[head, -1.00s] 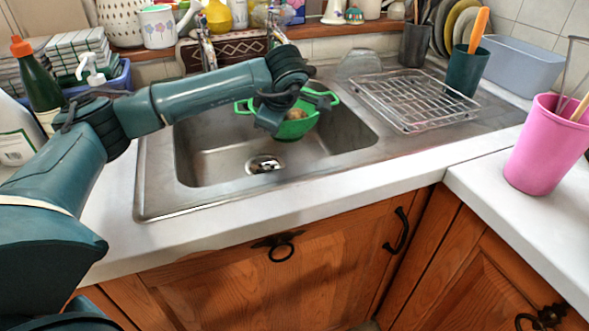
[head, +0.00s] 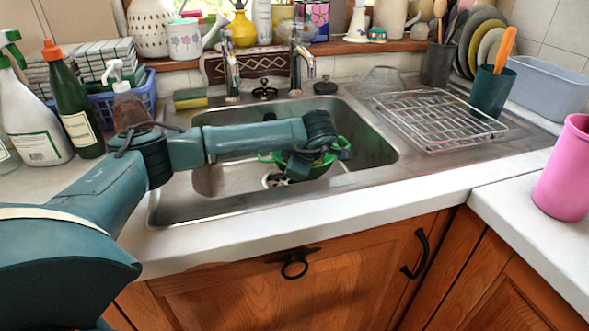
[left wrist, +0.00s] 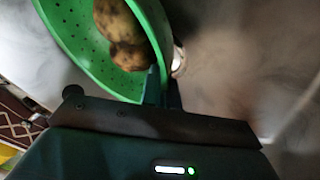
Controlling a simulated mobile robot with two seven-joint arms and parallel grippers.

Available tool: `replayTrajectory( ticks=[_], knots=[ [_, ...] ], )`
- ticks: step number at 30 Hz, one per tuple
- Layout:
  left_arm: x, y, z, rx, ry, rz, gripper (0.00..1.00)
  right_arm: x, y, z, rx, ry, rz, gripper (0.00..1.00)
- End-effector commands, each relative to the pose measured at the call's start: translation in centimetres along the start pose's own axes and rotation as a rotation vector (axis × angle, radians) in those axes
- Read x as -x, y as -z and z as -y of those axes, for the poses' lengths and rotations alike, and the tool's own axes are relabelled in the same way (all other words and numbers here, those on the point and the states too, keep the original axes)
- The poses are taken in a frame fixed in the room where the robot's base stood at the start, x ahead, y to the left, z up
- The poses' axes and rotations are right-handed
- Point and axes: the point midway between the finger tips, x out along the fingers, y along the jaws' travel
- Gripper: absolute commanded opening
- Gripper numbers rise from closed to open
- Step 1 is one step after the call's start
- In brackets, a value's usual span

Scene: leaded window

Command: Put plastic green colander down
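In the left wrist view, the perforated colander (left wrist: 80,45) holds brownish-yellow, potato-like lumps (left wrist: 122,35). There the fingers of my left gripper (left wrist: 163,90) appear closed on its rim. My right gripper is not in view.
A wire rack (head: 435,118) stands on the drainboard right of the sink. The taps (head: 300,70) rise behind the basin. Bottles (head: 75,105) and a blue basket stand at left, and a pink cup (head: 566,170) at right. The left part of the basin is clear.

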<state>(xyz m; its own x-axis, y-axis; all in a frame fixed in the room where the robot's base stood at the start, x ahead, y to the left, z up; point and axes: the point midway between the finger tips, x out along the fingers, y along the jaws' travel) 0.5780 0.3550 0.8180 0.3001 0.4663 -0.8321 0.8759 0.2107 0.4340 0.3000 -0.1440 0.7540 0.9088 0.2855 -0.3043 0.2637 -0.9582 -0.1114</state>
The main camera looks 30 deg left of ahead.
Motion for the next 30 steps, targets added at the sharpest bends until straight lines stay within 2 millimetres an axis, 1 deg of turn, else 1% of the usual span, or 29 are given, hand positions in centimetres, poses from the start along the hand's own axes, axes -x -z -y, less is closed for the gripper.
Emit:
replayTrajectory(
  ticks=[7,10,12,18,26,28,30],
  knots=[
    [0.0,0.0,-0.1,0.003,-0.005,0.002,0.0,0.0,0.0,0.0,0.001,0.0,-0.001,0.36],
    [-0.3,-0.1,0.0,0.003,-0.005,0.002,0.0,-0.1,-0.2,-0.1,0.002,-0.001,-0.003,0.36],
    [-0.2,-0.1,0.1,0.001,-0.002,0.001,0.08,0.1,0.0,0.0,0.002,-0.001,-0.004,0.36],
    [-0.2,-0.1,0.1,0.001,-0.002,0.001,0.24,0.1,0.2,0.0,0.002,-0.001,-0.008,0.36],
    [0.0,0.0,0.0,0.002,-0.002,0.001,0.24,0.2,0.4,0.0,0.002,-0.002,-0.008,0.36],
    [0.4,0.0,-0.1,0.001,-0.003,0.002,0.24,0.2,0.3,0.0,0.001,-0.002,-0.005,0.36],
    [1.3,0.0,-0.2,0.001,-0.005,0.004,0.24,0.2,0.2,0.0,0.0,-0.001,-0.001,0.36]
  ],
)
